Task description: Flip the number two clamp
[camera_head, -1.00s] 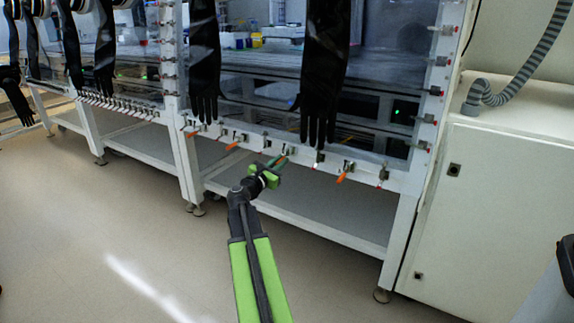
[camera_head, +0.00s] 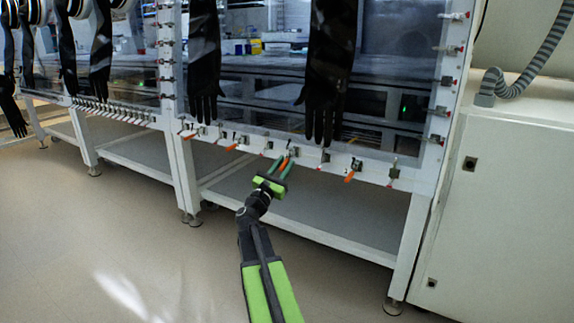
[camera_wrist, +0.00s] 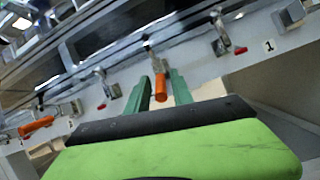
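A row of small metal toggle clamps runs along the white lower rail. One with an orange handle (camera_wrist: 160,88) hangs straight ahead of my gripper (camera_wrist: 159,76). In the wrist view, the two green fingers stand apart, one on each side of this handle, with gaps showing. In the head view, the same orange handle (camera_head: 284,162) shows between the fingers of my gripper (camera_head: 281,167). To its right in the wrist view is a clamp with a red tip (camera_wrist: 226,46), beside a label reading 1 (camera_wrist: 269,45). I cannot read a number two anywhere.
Another orange-handled clamp (camera_wrist: 37,126) is at left in the wrist view, and one (camera_head: 351,174) is to the right in the head view. Black gloves (camera_head: 328,75) hang above the rail. A white cabinet (camera_head: 500,200) stands at right. The floor (camera_head: 60,220) at left is clear.

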